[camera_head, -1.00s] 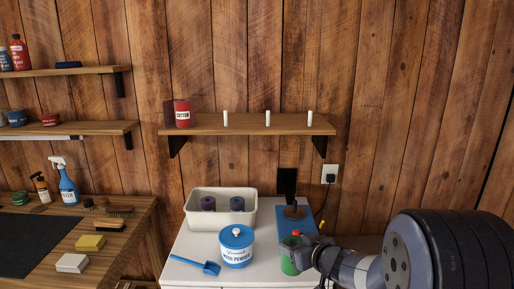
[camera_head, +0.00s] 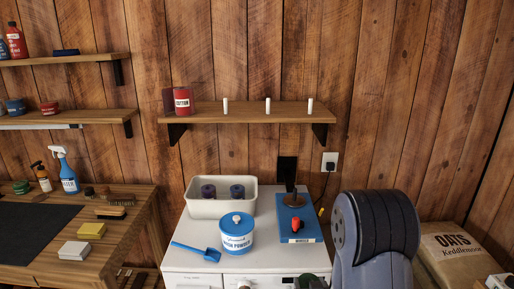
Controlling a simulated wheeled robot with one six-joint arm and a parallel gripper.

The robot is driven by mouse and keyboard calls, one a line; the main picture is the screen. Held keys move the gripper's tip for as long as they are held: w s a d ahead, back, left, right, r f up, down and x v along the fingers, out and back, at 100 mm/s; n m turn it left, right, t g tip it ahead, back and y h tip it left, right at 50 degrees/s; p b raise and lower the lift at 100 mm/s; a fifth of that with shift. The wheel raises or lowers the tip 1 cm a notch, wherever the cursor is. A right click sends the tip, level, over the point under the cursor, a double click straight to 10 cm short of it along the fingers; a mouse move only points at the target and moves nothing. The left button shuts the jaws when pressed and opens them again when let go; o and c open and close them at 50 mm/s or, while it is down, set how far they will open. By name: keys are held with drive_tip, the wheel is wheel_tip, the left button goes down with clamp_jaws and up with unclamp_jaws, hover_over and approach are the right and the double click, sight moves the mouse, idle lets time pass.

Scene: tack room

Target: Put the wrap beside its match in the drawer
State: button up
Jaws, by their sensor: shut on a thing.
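My gripper (camera_head: 311,283) shows only as a dark part at the bottom edge, in front of the white machine, with my arm to its right. Most of it is below the picture. The green wrap it holds was plain in the earlier view but is now mostly or fully out of sight. Two other rolled wraps stand in the white bin: a purple one (camera_head: 208,192) and a dark blue-grey one (camera_head: 237,192). No drawer with a matching wrap can be made out.
The white machine (camera_head: 190,262) carries the white bin (camera_head: 207,210), a blue-and-white wash powder tub (camera_head: 237,238), a blue scoop (camera_head: 197,251) and a blue device with a red knob (camera_head: 297,230). An oats sack (camera_head: 452,247) stands at right. A wooden bench (camera_head: 130,228) is at left.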

drive_tip(key=s+f, duration=0.4)
drive_tip(key=f, duration=0.1)
drive_tip(key=shift+s+f, duration=0.3)
